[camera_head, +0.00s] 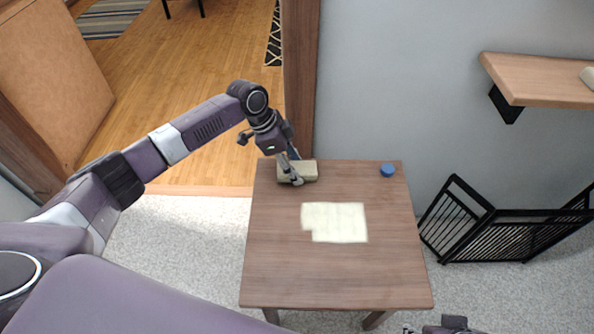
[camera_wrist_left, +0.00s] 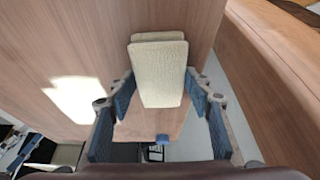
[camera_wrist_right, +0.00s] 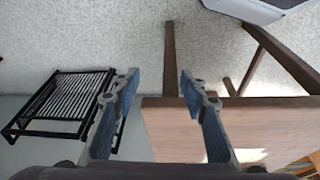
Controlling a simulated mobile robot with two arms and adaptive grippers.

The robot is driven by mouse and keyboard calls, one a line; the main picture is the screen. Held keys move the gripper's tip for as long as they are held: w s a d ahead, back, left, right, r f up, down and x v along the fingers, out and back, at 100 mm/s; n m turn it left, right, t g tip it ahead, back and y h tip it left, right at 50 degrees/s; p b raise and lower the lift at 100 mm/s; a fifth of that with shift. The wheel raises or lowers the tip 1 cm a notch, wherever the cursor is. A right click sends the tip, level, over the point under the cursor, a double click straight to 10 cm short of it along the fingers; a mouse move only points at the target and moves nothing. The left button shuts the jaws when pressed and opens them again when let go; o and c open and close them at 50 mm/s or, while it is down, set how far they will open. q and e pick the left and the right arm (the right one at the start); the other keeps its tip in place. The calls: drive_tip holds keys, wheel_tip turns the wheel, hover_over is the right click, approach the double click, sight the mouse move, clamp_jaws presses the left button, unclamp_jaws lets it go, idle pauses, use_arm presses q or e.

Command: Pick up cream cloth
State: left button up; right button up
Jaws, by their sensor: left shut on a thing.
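The cream cloth (camera_head: 309,169) is a folded, thick-looking pad at the back left of the wooden table (camera_head: 335,275). My left gripper (camera_head: 294,179) comes down on it from above. In the left wrist view the cloth (camera_wrist_left: 162,72) lies between the two blue-padded fingers, which touch its sides; the gripper is shut on it. I cannot tell whether the cloth rests on the table or is slightly raised. My right gripper (camera_wrist_right: 157,95) is open and empty in the right wrist view, near the table's edge; only a bit of it shows at the bottom of the head view.
A small round blue object (camera_head: 388,170) is at the table's back right corner. A bright pale patch (camera_head: 335,222), seemingly light, lies mid-table. A black slatted rack (camera_head: 500,228) stands right of the table. A wooden shelf (camera_head: 540,78) juts from the wall. The table's front is clear.

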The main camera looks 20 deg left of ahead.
use_arm(q)
drive_tip(key=shift+r, duration=0.1)
drive_tip(key=shift+c, duration=0.5)
drive_tip(key=shift+r, duration=0.25)
wheel_tip(320, 180, up, 2)
drive_tip(key=shift+r+p, duration=0.1)
drive_tip(key=shift+p, duration=0.3)
wheel_tip(320, 180, up, 17)
drive_tip(key=p, duration=0.3)
drive_tip(key=shift+p, duration=0.3)
use_arm(e)
wheel_tip(320, 180, down, 14)
drive_tip(key=shift+w+a+g, duration=0.2)
drive_tip(key=shift+w+g, duration=0.2)
